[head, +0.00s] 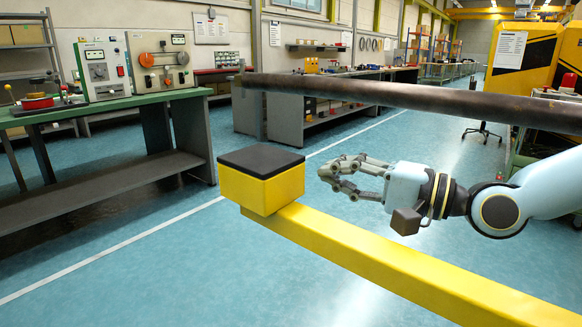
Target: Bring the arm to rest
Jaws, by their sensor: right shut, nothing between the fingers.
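A long dark metal bar (400,95) runs across the upper part of the head view, from a free end at the left to the right edge. A yellow block with a black top pad (262,160) stands at the left end of a yellow beam (400,257). The bar appears higher than the pad and apart from it. My right gripper (332,176) is shut and empty, to the right of the block, below the bar and above the beam in the picture. It appears to touch neither. My left gripper is out of view.
A green-topped workbench (130,105) with control boxes stands at the left. Grey benches (285,108) and shelves line the back. A yellow and black machine (540,60) stands at the back right. The blue floor (130,265) is open at the lower left.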

